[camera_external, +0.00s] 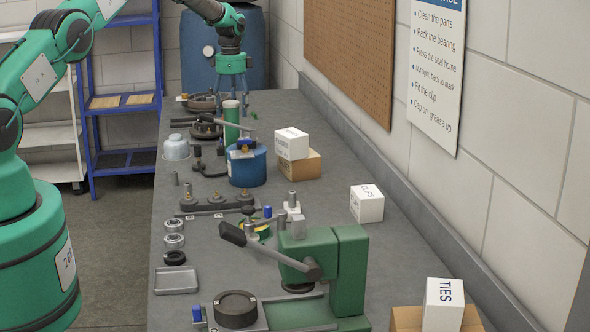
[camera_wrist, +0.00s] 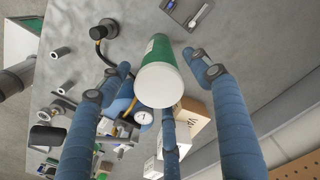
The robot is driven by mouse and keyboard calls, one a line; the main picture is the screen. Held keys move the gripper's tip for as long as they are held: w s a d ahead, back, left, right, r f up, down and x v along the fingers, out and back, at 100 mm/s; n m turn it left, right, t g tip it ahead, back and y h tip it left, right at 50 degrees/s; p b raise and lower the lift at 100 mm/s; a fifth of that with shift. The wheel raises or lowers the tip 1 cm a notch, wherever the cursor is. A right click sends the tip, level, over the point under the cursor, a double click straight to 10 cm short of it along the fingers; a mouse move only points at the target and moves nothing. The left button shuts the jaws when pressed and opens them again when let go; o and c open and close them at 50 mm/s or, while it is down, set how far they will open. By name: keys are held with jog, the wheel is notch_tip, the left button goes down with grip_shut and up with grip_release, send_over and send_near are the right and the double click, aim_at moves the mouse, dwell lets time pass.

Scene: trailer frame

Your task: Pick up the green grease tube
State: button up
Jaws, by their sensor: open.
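The green grease tube (camera_external: 231,122) stands upright on the grey bench, behind a blue pot (camera_external: 246,168) that hides its foot. In the wrist view the tube (camera_wrist: 165,52) points its pale round end at the camera, in the middle of the picture. My gripper (camera_external: 232,104) is open above and around the tube's upper end, its fingers pointing down. In the wrist view my gripper (camera_wrist: 166,78) has blue fingers spread left, right and below the tube. A gap shows between the tube and the side fingers; contact with the lower finger is unclear.
A white box on a brown box (camera_external: 300,171) stands right of the blue pot. Dark round parts (camera_external: 205,127) and a clear jar (camera_external: 176,147) lie left of the tube. A green press (camera_external: 340,270) stands in front. The wall runs along the right.

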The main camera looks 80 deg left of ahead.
aim_at(228, 130)
jog(key=shift+f, duration=1.95)
jog(key=shift+s+a+f, duration=0.1)
jog(key=shift+f, duration=1.2)
jog(key=shift+s+a+f, duration=0.1)
jog(key=shift+f, duration=1.2)
grip_shut()
jog(key=shift+r, duration=0.1)
jog(key=shift+r, duration=5)
